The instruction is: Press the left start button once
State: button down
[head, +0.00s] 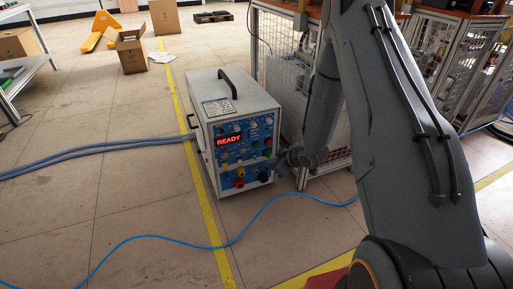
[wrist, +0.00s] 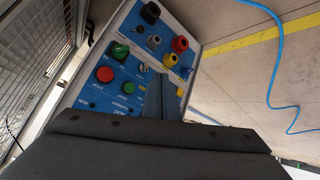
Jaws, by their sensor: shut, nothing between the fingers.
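The wrist view shows the panel (wrist: 128,29) turned round, with a large green button (wrist: 120,51), a red button (wrist: 105,74) and a smaller green button (wrist: 129,90). I cannot read which one is the left start button. My gripper (wrist: 162,80) is shut and empty, in front of the panel, and hides part of it. In the head view my gripper (head: 284,163) is beside the panel's lower right. I cannot tell whether it touches anything.
Red (wrist: 180,44) and yellow (wrist: 170,60) connectors and a black knob (wrist: 150,12) stand out from the panel. A blue cable (head: 150,237) crosses the floor in front. Grey hoses (head: 95,150) run left from the heater. A fenced cell (head: 275,45) stands close behind.

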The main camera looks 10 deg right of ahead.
jog(key=w+a+b, duration=0.1)
jog(key=w+b, duration=0.2)
jog(key=w, duration=0.5)
jog(key=shift+w+a, duration=0.25)
jog(key=shift+w, duration=0.05)
jog(key=shift+w+a, duration=0.15)
jog(key=shift+w, duration=0.7)
dwell(2.6)
jog(key=shift+s, duration=0.15)
jog(key=shift+s+p, duration=0.7)
jog(key=shift+s+d+p, duration=0.2)
jog(key=shift+s+p, duration=0.25)
jog(key=shift+s, duration=0.35)
jog(key=shift+s+d+p, duration=0.2)
jog(key=shift+s+p, duration=0.3)
jog(key=shift+s, duration=0.35)
jog(key=shift+s+d+p, duration=0.2)
jog(key=shift+s+p, duration=0.25)
jog(key=shift+s, duration=0.35)
jog(key=shift+a, duration=0.1)
